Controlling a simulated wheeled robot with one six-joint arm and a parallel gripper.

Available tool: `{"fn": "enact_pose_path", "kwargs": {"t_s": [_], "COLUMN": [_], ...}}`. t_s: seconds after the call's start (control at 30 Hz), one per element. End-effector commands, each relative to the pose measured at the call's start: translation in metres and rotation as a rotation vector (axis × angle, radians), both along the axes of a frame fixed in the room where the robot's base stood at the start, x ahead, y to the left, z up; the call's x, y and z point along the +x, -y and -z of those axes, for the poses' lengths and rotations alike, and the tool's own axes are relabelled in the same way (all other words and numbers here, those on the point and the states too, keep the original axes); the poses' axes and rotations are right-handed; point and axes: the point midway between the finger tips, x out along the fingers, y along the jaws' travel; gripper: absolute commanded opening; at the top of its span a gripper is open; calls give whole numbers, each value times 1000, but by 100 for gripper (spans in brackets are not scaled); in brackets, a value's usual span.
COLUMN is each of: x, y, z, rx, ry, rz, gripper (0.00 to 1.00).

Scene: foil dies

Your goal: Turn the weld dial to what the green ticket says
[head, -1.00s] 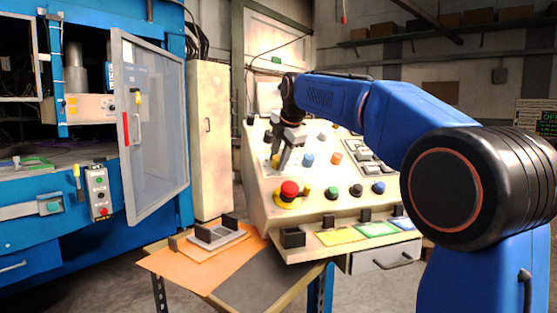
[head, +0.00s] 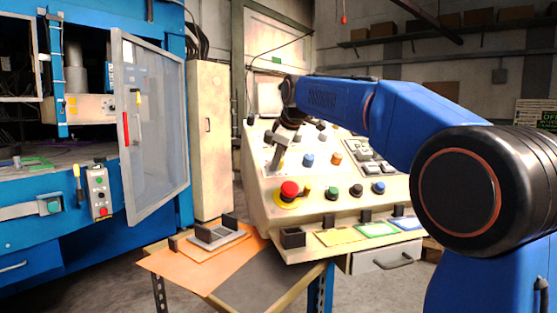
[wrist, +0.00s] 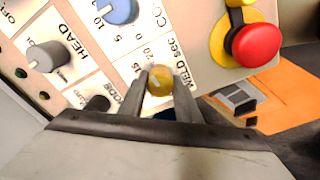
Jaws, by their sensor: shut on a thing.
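The weld dial is a yellow knob (wrist: 160,80) on the cream sloped panel, beside printed "WELD sec" with numbers such as 15 and 20. My gripper (wrist: 160,92) is shut on it, one finger on each side. The dial's pointer mark cannot be made out. In the head view my gripper (head: 275,168) reaches down to the panel's left part and largely hides the dial. The green ticket (head: 376,230) lies on the ledge at the panel's foot, between a yellow and a blue ticket; its writing is too small to read.
A red emergency button (head: 289,188) on a yellow base sits just below the dial. A blue knob (wrist: 122,10) and a grey knob (wrist: 45,57) marked HEAD are close by. A blue machine (head: 60,265) with an open clear door stands at left.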

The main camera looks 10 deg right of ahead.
Motion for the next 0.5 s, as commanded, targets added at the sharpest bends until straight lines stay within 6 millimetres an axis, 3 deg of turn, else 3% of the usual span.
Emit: {"fn": "enact_pose_path", "kwargs": {"t_s": [0.5], "x": [0], "y": [0], "z": [0], "rx": [103], "ry": [-7], "rz": [149], "gripper": [8]}}
